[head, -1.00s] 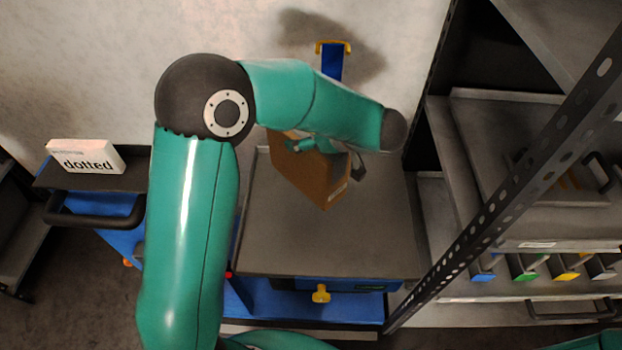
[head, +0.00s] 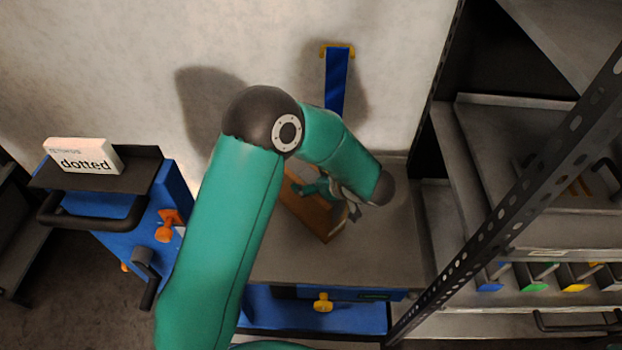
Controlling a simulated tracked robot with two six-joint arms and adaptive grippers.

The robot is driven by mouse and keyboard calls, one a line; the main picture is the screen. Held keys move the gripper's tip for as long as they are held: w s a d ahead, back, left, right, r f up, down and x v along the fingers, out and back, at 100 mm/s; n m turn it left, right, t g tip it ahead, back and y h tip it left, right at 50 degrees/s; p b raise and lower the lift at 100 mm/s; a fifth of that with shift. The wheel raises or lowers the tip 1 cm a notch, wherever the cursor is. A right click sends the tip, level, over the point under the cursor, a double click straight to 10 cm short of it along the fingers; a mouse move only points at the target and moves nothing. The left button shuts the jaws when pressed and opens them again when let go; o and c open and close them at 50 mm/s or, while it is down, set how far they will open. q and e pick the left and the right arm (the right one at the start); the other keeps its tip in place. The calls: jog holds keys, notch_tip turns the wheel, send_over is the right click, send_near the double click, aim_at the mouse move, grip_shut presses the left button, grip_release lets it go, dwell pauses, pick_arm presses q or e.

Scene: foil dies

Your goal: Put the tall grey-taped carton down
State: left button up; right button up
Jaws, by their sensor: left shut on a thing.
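The brown carton (head: 318,220) is over the grey top of the blue workbench (head: 385,245), tilted in the picture, with much of it hidden behind my left arm. Grey tape on it cannot be made out clearly. My left gripper (head: 345,205) is shut on the carton near its upper right part. Whether the carton's bottom touches the bench top cannot be told. My right gripper is not in view.
A blue cart (head: 130,235) with a white "dotted" sign (head: 84,156) stands at left. A dark perforated rack post (head: 500,210) and grey shelves with coloured bins (head: 535,275) stand close at right. The bench top right of the carton is clear.

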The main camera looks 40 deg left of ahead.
pick_arm(q)
jog(key=o, duration=1.8)
jog(key=shift+c, duration=0.2)
notch_tip(320, 180, up, 7)
jog(key=p, duration=0.1)
send_over(340, 201)
jog(key=shift+a+r, duration=0.15)
jog(key=shift+r, duration=0.1)
